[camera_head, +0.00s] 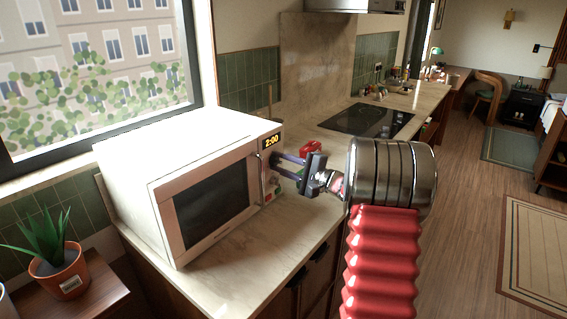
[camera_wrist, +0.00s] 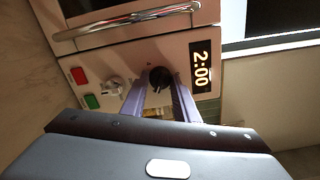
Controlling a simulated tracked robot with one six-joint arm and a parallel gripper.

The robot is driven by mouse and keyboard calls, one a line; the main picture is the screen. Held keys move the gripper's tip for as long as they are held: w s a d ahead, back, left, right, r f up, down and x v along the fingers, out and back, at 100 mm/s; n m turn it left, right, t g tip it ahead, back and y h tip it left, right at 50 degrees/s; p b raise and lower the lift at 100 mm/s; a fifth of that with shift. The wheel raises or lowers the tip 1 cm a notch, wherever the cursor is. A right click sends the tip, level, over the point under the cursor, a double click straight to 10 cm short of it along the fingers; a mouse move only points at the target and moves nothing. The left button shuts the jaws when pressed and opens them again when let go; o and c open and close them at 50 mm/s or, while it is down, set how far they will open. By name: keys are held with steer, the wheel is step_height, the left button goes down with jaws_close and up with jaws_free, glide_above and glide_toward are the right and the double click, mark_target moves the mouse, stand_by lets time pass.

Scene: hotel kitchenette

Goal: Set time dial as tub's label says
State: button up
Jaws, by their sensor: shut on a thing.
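The white microwave (camera_head: 128,162) stands on the counter by the window. Its display (camera_head: 271,141) reads 2:00, and the display also shows in the wrist view (camera_wrist: 201,67). The black dial (camera_wrist: 160,75) beside the display sits between the purple fingers of my gripper (camera_wrist: 161,92), which is shut on it. In the head view my gripper (camera_head: 274,165) reaches the microwave's control panel from the right, and the dial is hidden there. A second, silver dial (camera_wrist: 112,87) is free beside the fingers. No tub with a readable label shows.
A red button (camera_wrist: 78,75) and a green button (camera_wrist: 91,101) sit beyond the silver dial. A partly hidden red object (camera_head: 311,147) stands on the counter (camera_head: 225,258) behind my gripper. A black hob (camera_head: 366,119) lies farther back. A potted plant (camera_head: 60,272) is at left.

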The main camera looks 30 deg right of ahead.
steer(key=shift+f+m, duration=0.2)
steer(key=shift+m, duration=3.8)
steer(key=o, duration=1.1)
steer(key=shift+r, duration=0.15)
steer(key=shift+c, duration=0.2)
steer(key=shift+s, duration=0.1)
steer(key=v, duration=1.3)
steer(key=shift+s+d, duration=0.15)
steer(key=shift+s, duration=0.1)
